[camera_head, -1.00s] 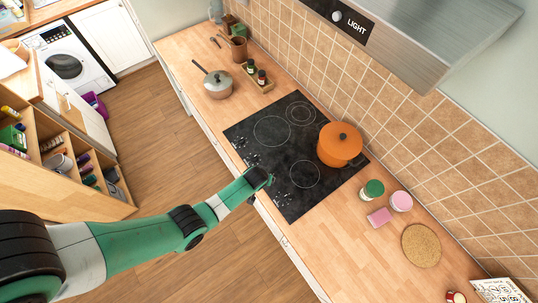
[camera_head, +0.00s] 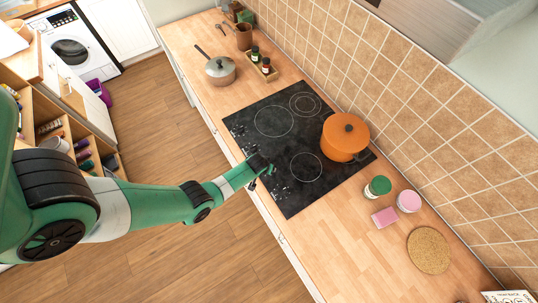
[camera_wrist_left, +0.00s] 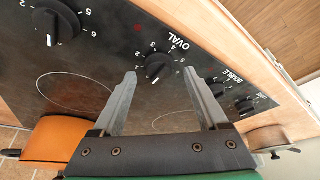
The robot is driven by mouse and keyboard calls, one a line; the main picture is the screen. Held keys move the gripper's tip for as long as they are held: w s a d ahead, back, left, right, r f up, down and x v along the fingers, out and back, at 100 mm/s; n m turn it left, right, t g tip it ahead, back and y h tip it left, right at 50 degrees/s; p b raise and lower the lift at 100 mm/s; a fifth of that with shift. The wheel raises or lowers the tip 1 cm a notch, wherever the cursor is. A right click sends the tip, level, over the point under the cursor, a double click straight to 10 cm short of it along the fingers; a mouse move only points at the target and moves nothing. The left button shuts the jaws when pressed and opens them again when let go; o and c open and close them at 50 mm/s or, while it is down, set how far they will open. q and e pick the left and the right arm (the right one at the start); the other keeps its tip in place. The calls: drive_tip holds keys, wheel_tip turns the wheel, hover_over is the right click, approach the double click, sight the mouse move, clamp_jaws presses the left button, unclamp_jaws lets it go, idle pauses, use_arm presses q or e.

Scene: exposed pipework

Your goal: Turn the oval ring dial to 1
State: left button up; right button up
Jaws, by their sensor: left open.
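The oval ring dial (camera_wrist_left: 158,66) is a black knob with numbers around it and the word OVAL beside it, on the dark cooktop. In the wrist view it shows between the two fingertips of my left gripper (camera_wrist_left: 161,74), which is open with nothing held. I cannot tell whether the fingers touch the dial, and its exact setting is too small to read. In the head view my left gripper (camera_head: 268,170) is over the front edge of the cooktop (camera_head: 295,203), at the row of dials, hiding part of them. My right gripper is not in view.
Other dials flank it: a larger-looking one (camera_wrist_left: 54,24) and the DOUBLE dial (camera_wrist_left: 215,89). An orange pot (camera_head: 345,138) stands on the cooktop. A grey saucepan (camera_head: 220,71), jars, a pink sponge (camera_head: 385,217) and a cork mat (camera_head: 429,250) are on the counter.

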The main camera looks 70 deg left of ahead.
use_arm(q)
drive_tip(key=shift+w+a+f, duration=0.15)
drive_tip(key=shift+f, duration=0.3)
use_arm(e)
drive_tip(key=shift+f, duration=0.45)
use_arm(q)
clamp_jaws()
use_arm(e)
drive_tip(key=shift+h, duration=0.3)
